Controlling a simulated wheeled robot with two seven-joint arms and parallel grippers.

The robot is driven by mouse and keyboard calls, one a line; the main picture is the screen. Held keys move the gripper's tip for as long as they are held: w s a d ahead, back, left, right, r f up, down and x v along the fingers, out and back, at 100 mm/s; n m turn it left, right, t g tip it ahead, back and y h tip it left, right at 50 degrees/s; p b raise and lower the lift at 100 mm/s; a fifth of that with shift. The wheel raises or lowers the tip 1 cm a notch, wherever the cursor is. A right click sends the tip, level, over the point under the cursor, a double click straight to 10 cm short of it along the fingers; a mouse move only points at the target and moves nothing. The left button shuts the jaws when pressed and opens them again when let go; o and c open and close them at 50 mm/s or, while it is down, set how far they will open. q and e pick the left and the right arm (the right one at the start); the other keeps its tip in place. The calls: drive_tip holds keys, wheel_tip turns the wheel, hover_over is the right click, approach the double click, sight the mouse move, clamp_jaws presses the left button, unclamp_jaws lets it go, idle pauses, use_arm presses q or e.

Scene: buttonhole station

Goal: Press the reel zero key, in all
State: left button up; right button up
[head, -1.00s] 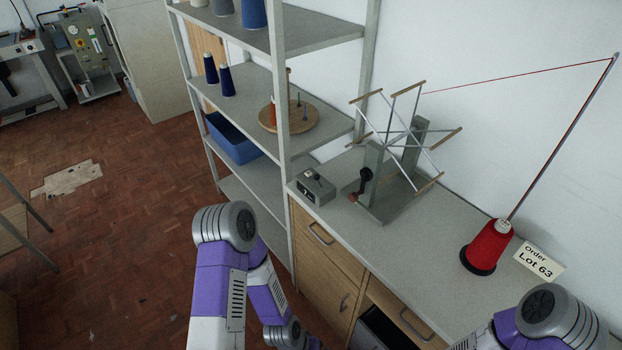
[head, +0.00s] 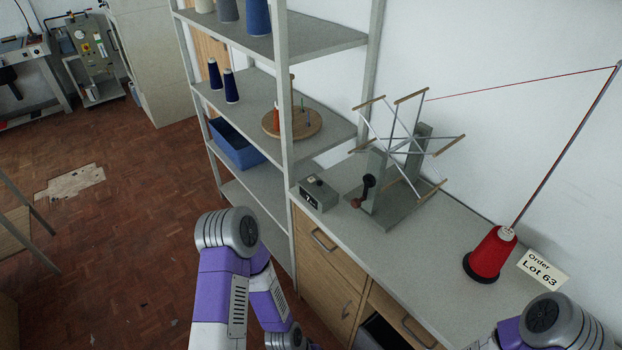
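The reel has several wooden-tipped arms on a grey stand with a dark crank handle. The zero key is too small to make out clearly on the box. My left and right arms show at the bottom of the head view, but neither gripper is in the frame. Nothing of mine touches the box.
A red thread cone (head: 489,254) stands on the counter (head: 400,257) beside a "Lot 63" order card (head: 541,269). Its thread runs over a slanted rod to the reel. A metal shelf post (head: 286,150) rises close left of the box. A blue bin (head: 235,148) sits on the shelf.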

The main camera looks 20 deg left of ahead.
use_arm(q)
clamp_jaws()
idle(1.0)
